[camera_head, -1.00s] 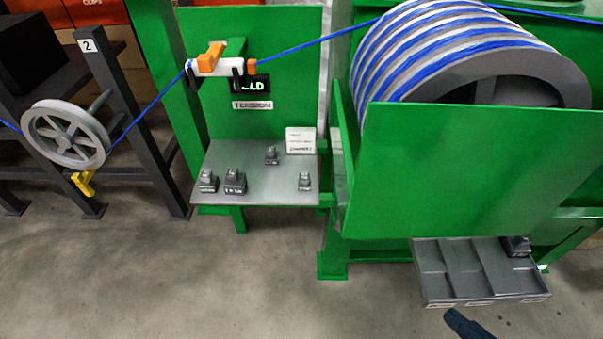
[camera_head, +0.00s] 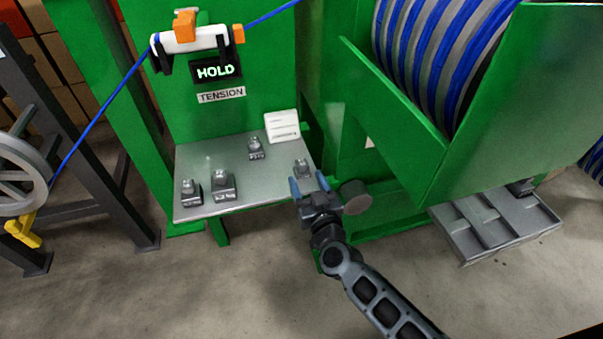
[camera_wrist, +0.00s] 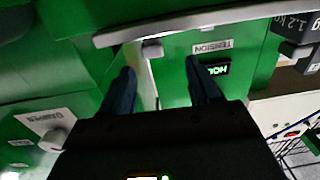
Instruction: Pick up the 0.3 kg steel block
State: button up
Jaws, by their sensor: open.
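Several dark steel blocks with knobs stand on a grey shelf (camera_head: 240,180). The small right block (camera_head: 301,169) is closest to my gripper; the others are a far-left block (camera_head: 190,192), a larger block (camera_head: 223,186) and a back block (camera_head: 255,149). Their labels are too small to read in the head view, so I cannot tell which is 0.3 kg. My gripper (camera_head: 309,186) is open and empty at the shelf's front right corner, just in front of the small block. In the wrist view, a small grey piece (camera_wrist: 152,50) shows beyond the fingers, and a block (camera_wrist: 297,40) reads 1.2 kg.
A white card (camera_head: 283,126) stands at the shelf's back right. A green panel with a HOLD display (camera_head: 216,71) rises behind. The green drum housing (camera_head: 490,100) is close on the right, with a grey compartment tray (camera_head: 495,225) below it.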

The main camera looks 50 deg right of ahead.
aim_at(302, 168)
jog(key=b+x, duration=0.1)
jog(key=x, duration=0.3)
jog(key=b+x, duration=0.1)
jog(key=x, duration=0.4)
jog(key=shift+s+d, duration=0.15)
jog(key=shift+d, duration=0.3)
jog(key=shift+c, duration=0.2)
grip_shut()
